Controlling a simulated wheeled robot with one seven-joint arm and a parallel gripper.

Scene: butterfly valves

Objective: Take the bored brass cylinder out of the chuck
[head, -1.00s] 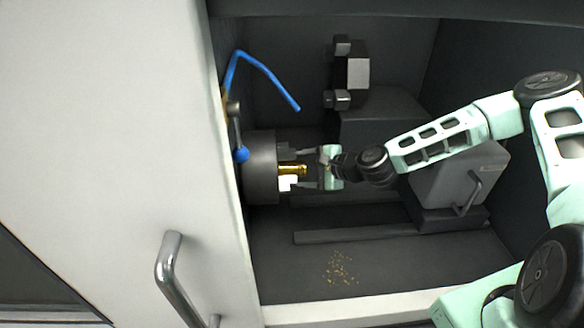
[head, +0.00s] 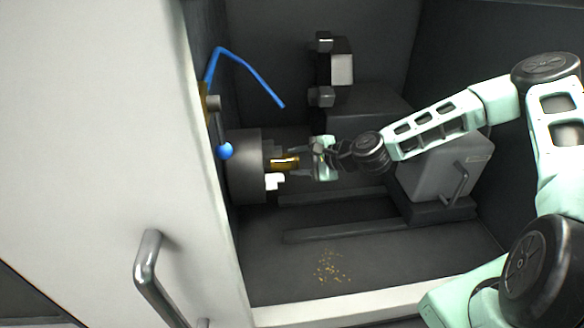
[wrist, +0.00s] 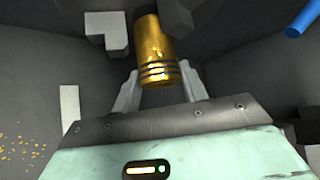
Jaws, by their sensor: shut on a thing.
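The brass cylinder (head: 286,161) lies level at the mouth of the dark round chuck (head: 246,165). Its left end is among the chuck jaws (head: 273,181), and I cannot tell how much of it is inside them. In the wrist view the cylinder (wrist: 156,48) is gold, with dark grooves around its near end. My gripper (head: 297,164) reaches in from the right. Its two fingers are shut on the cylinder's near end, one on either side of it, as the wrist view also shows. The bore is not visible in either view.
A blue hose (head: 250,70) hangs above the chuck, and a blue ball knob (head: 225,151) sits at the chuck's upper left. A grey block with a handle (head: 445,170) stands under my arm. Brass chips (head: 332,266) lie on the floor. The door (head: 95,130) fills the left.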

